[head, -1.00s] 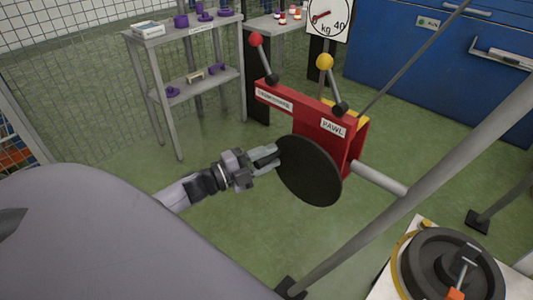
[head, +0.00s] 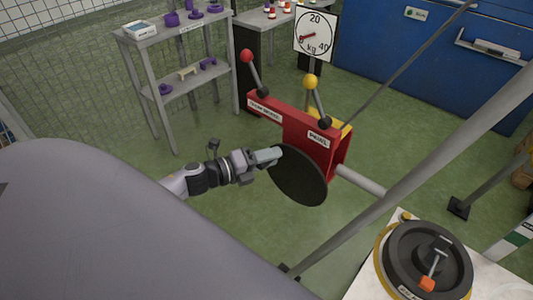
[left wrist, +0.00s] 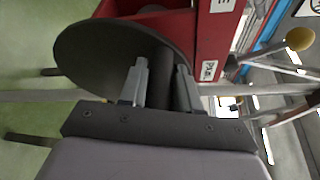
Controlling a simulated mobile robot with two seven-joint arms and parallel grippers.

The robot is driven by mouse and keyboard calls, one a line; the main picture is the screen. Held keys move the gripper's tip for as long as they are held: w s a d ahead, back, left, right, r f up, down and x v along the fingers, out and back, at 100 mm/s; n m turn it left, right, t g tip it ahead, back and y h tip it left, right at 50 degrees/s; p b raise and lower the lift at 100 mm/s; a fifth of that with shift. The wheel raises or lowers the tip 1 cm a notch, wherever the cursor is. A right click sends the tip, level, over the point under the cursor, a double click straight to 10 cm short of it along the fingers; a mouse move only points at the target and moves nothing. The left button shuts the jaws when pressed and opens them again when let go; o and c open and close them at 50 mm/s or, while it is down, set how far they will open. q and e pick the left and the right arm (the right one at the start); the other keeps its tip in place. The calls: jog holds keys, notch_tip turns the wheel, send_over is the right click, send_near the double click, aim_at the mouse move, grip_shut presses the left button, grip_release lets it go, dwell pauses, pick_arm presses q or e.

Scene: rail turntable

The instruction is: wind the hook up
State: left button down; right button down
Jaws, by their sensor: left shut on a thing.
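A red winch (head: 300,130) stands on a frame, with a large black crank disc (head: 300,178) on its near side. The disc also shows in the left wrist view (left wrist: 90,50). My left gripper (head: 270,156) is at the disc's upper left rim. In the left wrist view its fingers (left wrist: 160,75) are shut on a dark cylindrical handle (left wrist: 162,88) that stands out from the disc. A red-knobbed lever (head: 247,57) and a yellow-knobbed lever (head: 310,82) rise from the winch. A label by the yellow one reads PAWL. A thin cable runs up to the right. The hook is not visible.
A round kg dial (head: 316,37) stands behind the winch. A grey shelf (head: 141,41) with purple items is at the back left, blue cabinets (head: 385,50) at the back right. A grey post (head: 400,200) slants across the right. A dark turntable (head: 405,265) is front right.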

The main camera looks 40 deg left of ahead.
pick_arm(q)
jog(key=shift+w+d+r, duration=0.15)
jog(key=shift+r, duration=0.25)
jog(key=c, duration=0.9)
grip_release()
jog(key=shift+f, duration=0.15)
jog(key=shift+s+a, duration=0.2)
jog(key=shift+s, duration=0.4)
jog(key=shift+b+v, duration=0.3)
jog(key=shift+v, duration=2.75)
